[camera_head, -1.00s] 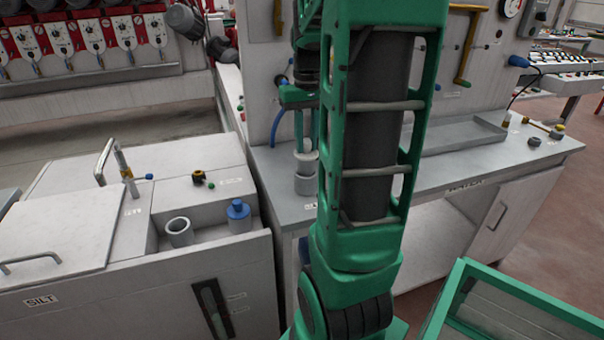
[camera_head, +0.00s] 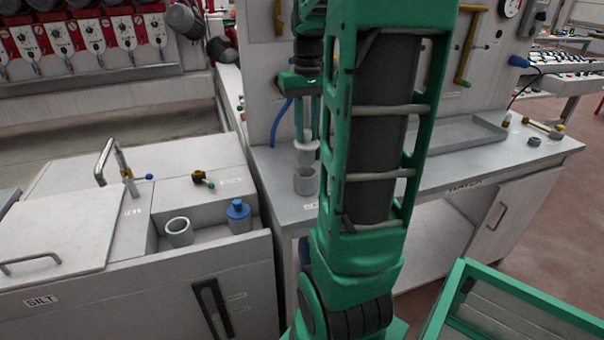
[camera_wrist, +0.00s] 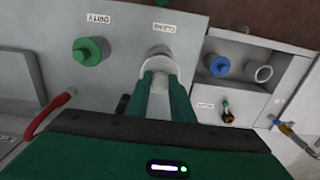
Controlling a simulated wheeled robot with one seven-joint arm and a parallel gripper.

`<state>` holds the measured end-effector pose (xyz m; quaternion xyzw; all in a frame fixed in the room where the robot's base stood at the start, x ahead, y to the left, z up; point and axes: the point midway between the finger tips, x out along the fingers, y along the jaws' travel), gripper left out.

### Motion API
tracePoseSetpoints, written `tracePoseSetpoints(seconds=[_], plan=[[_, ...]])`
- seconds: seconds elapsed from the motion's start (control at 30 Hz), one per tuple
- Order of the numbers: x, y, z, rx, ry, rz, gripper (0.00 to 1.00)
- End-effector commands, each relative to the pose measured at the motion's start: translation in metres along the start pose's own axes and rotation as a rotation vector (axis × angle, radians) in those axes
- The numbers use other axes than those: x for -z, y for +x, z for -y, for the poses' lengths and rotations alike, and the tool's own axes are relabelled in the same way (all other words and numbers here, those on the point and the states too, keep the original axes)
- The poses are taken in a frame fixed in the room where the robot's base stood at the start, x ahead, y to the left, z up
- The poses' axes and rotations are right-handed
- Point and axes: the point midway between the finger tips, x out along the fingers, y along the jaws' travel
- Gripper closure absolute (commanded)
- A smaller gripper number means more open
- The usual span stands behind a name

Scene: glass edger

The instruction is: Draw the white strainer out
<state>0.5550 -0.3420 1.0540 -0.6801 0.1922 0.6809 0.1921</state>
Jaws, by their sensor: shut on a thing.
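The white strainer (camera_head: 306,153) is held upright just over the grey cylindrical housing (camera_head: 306,181) on the bench. Its lower end is at or just above the housing's mouth; I cannot tell whether any of it is still inside. My gripper (camera_head: 307,139) points down and is shut on the strainer's upper part. In the wrist view the two green fingers meet at the white strainer's rim (camera_wrist: 147,69), beside the label CLEAN. The housing is mostly hidden there behind the strainer.
A green cap (camera_wrist: 88,52) by the label DIRTY is on the same bench. The cabinet at left holds a blue-topped canister (camera_head: 239,216) and an open grey cup (camera_head: 179,232). A grey tray (camera_head: 459,135) lies right of my arm. The bench's back panel stands close behind my gripper.

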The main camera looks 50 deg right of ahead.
Motion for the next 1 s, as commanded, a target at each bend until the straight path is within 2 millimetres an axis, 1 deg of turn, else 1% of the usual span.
tracePoseSetpoints(seconds=[0.17, 0.5, 0.6, 1.0], plan=[[0.000, -0.004, 0.000, 0.000, 0.000, -0.002, 1.00], [0.001, -0.032, 0.000, 0.000, -0.002, -0.003, 1.00], [0.000, -0.038, 0.000, 0.000, -0.002, -0.001, 1.00], [0.000, -0.040, 0.000, 0.000, -0.001, -0.001, 1.00]])
